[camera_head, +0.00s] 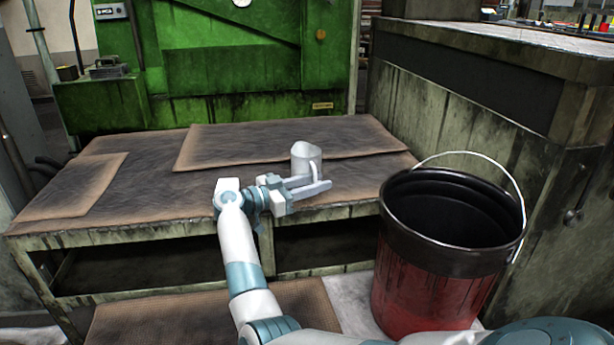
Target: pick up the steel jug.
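The steel jug (304,154) stands upright on the worn, brown-topped workbench (150,190), near its right side. It is a light grey cylinder with its handle facing the front right. My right gripper (320,184) is at the jug's front, its fingers pointing right and level with the handle's lower part. The fingers partly cover the jug's lower front and the bottom of the handle. I cannot tell whether they touch the handle or how wide they are apart. My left gripper is not in view.
A red and black bucket (425,290) with a raised wire handle stands at the bench's front right. A tall grimy cabinet (450,120) rises to the right. A green machine (230,75) stands behind the bench. The bench's left and middle are clear except for flat brown sheets (75,185).

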